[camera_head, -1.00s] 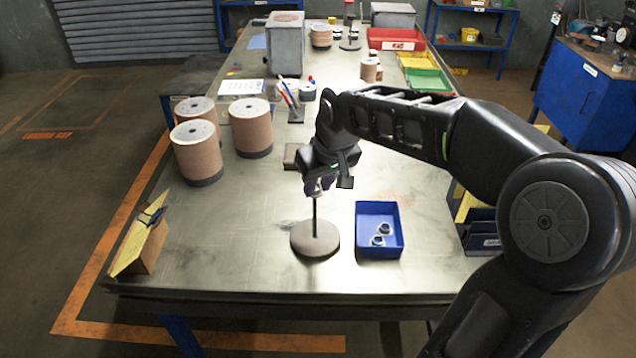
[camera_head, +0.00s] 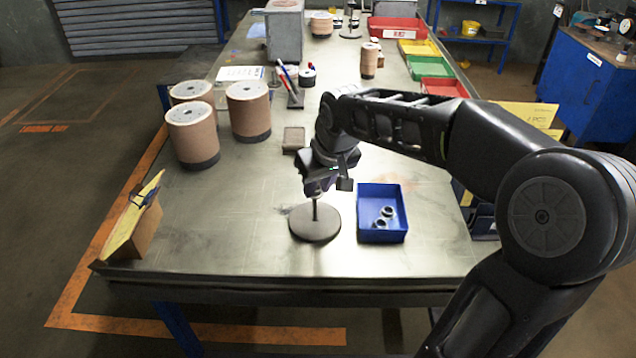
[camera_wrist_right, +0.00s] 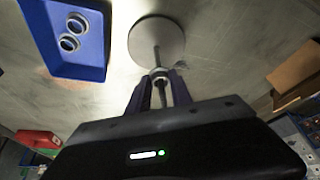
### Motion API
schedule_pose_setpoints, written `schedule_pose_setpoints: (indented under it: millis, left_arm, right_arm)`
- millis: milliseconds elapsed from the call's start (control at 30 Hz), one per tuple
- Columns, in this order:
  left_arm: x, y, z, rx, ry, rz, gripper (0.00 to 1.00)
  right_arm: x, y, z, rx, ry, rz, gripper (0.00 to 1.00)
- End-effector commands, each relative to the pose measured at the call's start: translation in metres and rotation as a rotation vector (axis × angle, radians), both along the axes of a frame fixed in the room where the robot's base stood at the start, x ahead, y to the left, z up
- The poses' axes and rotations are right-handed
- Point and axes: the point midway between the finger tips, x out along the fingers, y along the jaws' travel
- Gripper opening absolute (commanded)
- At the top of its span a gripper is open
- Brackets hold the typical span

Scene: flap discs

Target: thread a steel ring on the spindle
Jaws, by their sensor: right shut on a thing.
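The spindle (camera_head: 315,222) is a thin upright rod on a round grey base near the front of the table. It also shows in the wrist view (camera_wrist_right: 156,38). My right gripper (camera_head: 316,190) is over the spindle and hides the rod's upper part. In the wrist view its fingers (camera_wrist_right: 160,82) are shut on a steel ring (camera_wrist_right: 159,73) at the rod. The ring appears to be around the rod, well above the base, though the fingers partly hide it. Two more steel rings (camera_head: 387,211) lie in the blue tray (camera_head: 383,238). My left gripper is not in view.
The blue tray stands just right of the spindle base. A cardboard piece with a yellow sheet (camera_head: 135,225) stands at the front left edge. Several flap-disc stacks (camera_head: 193,140) and a pen holder (camera_head: 294,98) stand farther back.

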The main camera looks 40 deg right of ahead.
Motion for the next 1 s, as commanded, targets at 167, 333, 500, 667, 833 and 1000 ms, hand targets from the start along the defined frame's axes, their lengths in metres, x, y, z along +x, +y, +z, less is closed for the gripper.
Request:
schedule_pose_setpoints:
  millis: [167,333,500,667,833,1000]
  left_arm:
    - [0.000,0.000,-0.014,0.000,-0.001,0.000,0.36]
    - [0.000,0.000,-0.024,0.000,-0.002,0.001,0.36]
    - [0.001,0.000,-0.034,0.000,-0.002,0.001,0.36]
    - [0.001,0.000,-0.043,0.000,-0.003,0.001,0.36]
    - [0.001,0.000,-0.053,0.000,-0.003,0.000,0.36]
    - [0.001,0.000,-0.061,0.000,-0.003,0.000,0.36]
  right_arm:
    - [0.000,0.000,-0.016,0.000,0.000,0.000,0.00]
    - [0.000,0.000,-0.028,0.000,0.000,0.000,0.00]
    - [0.000,0.000,-0.040,0.000,0.000,0.000,0.00]
    - [0.000,0.000,-0.051,0.000,0.001,0.000,0.00]
    - [0.000,0.000,-0.063,0.000,0.001,0.000,0.00]
    - [0.000,0.000,-0.074,0.000,0.000,0.000,0.00]
